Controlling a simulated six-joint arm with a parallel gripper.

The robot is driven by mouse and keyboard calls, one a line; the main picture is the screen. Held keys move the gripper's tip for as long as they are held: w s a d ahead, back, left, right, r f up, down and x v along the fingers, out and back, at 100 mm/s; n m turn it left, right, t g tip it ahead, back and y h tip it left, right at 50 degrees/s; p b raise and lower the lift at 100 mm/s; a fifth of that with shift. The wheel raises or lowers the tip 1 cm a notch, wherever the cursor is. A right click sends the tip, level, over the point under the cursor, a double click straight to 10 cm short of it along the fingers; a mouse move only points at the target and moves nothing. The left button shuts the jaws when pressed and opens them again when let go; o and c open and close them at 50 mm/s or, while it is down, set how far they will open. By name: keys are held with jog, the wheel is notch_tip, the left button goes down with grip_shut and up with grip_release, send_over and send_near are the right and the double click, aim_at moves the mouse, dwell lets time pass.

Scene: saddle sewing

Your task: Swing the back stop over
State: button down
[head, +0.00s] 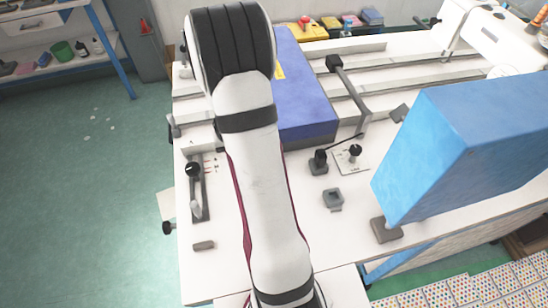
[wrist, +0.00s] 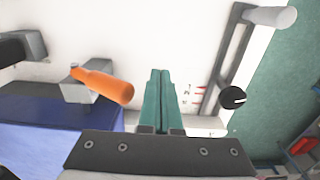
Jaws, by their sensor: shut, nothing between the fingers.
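My gripper (wrist: 160,75) shows in the wrist view with its two teal fingers together and nothing between them. Just left of the fingertips, apart in the picture, is an orange handle (wrist: 105,86) on a grey metal block (wrist: 77,92). This may be the back stop; no label confirms it. In the head view my arm covers that spot and hides the gripper. A blue block (head: 305,92) lies on the white table behind my arm; it also shows at lower left in the wrist view (wrist: 40,130).
A slotted bar (head: 198,190) with a black knob (head: 192,169) stands near the table's left edge. A dark-capped bar (head: 350,92) crosses the rails. A large light-blue block (head: 470,145) fills the right side.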

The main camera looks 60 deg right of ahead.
jog(key=shift+s+d, duration=0.4)
jog(key=shift+s+d+r, duration=0.25)
jog(key=shift+r, duration=0.25)
dwell(0.6)
jog(key=shift+w+a, duration=0.45)
jog(key=shift+r, duration=0.1)
notch_tip(320, 180, up, 9)
dwell(1.0)
